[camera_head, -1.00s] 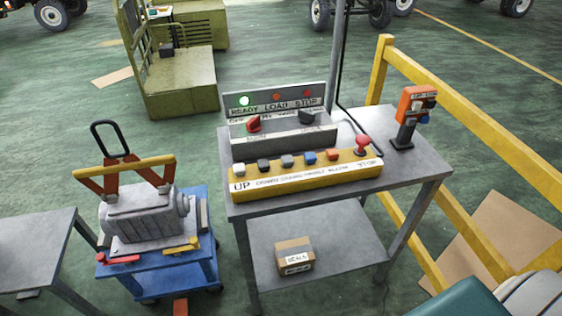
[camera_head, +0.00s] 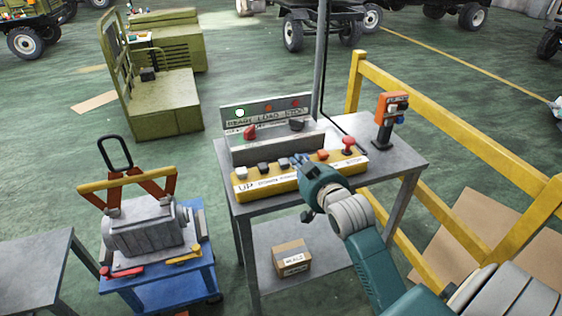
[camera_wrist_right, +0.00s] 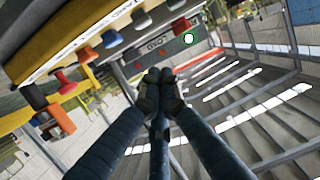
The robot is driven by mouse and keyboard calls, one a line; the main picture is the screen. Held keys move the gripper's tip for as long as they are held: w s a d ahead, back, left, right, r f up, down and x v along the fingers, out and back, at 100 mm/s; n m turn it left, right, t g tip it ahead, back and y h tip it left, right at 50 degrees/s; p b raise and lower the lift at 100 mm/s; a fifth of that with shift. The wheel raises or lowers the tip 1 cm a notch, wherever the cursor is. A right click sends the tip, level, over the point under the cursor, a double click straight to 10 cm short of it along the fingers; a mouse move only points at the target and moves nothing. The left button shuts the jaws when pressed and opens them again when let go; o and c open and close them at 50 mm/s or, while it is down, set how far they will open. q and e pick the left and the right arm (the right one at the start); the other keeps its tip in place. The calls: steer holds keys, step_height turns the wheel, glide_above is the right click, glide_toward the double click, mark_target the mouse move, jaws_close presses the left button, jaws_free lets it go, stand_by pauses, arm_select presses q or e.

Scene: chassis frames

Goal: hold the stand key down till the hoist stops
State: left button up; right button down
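The orange key box (camera_head: 393,104) stands on a black post at the table's right corner, with small pale and dark keys; it also shows in the right wrist view (camera_wrist_right: 60,118). The yellow button bar (camera_head: 262,190) lies along the table's front, marked UP at its left end, with several coloured buttons and a red mushroom knob (camera_head: 348,145). My right gripper (camera_head: 298,160) is over the bar's middle and hides the blue button in the head view. In the wrist view its fingertips (camera_wrist_right: 161,78) are together, with nothing seen between them. I cannot tell whether they touch anything. My left gripper is out of view.
A grey panel (camera_head: 270,149) behind the bar has a lit green lamp (camera_head: 240,113) and two knobs. A grey machine (camera_head: 145,232) with an orange lifting clamp sits on a blue cart (camera_head: 160,290) at left. A yellow railing (camera_head: 450,130) runs along the right.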

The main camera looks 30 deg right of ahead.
steer(key=shift+r, duration=0.25)
steer(key=p, duration=0.2)
glide_above(284, 163)
steer(key=s, duration=0.2)
steer(key=shift+a+f, duration=0.2)
steer(key=shift+f, duration=0.85)
steer(key=f, duration=0.1)
steer(key=f+p, duration=0.1)
steer(key=f, duration=0.1)
steer(key=shift+w+d+f, duration=0.1)
steer(key=shift+w+f, duration=0.1)
steer(key=shift+w, duration=0.15)
steer(key=shift+s+f, duration=0.1)
steer(key=shift+f, duration=0.4)
